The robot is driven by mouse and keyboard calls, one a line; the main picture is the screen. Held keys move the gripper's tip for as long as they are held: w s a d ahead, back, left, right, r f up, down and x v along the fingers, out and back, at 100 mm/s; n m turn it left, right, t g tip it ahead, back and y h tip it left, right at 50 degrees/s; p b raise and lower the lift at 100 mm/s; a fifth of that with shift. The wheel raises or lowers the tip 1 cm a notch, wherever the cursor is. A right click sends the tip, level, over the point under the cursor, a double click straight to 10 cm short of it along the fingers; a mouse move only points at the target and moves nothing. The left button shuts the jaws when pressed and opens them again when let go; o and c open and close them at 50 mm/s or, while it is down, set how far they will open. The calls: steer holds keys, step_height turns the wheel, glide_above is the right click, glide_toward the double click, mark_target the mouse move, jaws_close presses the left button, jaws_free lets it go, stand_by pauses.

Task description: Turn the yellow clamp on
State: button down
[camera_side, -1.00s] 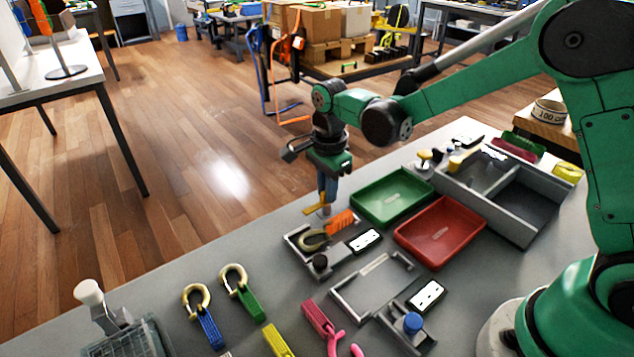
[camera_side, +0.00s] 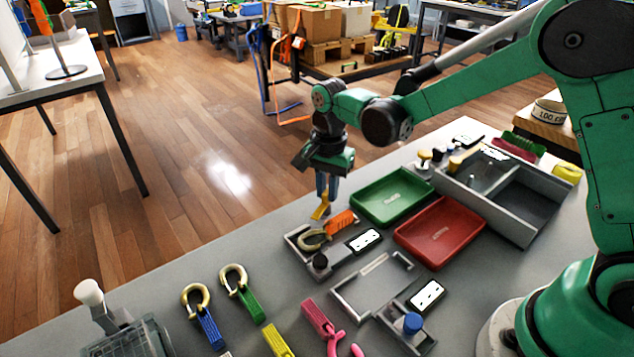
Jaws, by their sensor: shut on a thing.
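The yellow clamp (camera_side: 320,209) is a small yellow lever at the far end of a grey fixture (camera_side: 292,240) on the bench. My gripper (camera_side: 326,190) points down over it, with its blue-grey fingers shut on the lever. The fingers hide part of the clamp. An orange-handled piece with a brass hook (camera_side: 338,223) lies in the same fixture, just in front of the clamp.
A green tray (camera_side: 414,205) and a red tray (camera_side: 464,213) lie to the right. An empty grey frame with a blue knob (camera_side: 413,322) lies nearer. A grey divided box (camera_side: 500,222) stands at right.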

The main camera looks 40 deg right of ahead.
steer(key=n, duration=1.2)
steer(key=shift+n, duration=0.3)
stand_by(0.4)
steer(key=c, duration=0.8)
jaws_free()
steer(key=shift+r, duration=0.1)
steer(key=shift+r, duration=2.75)
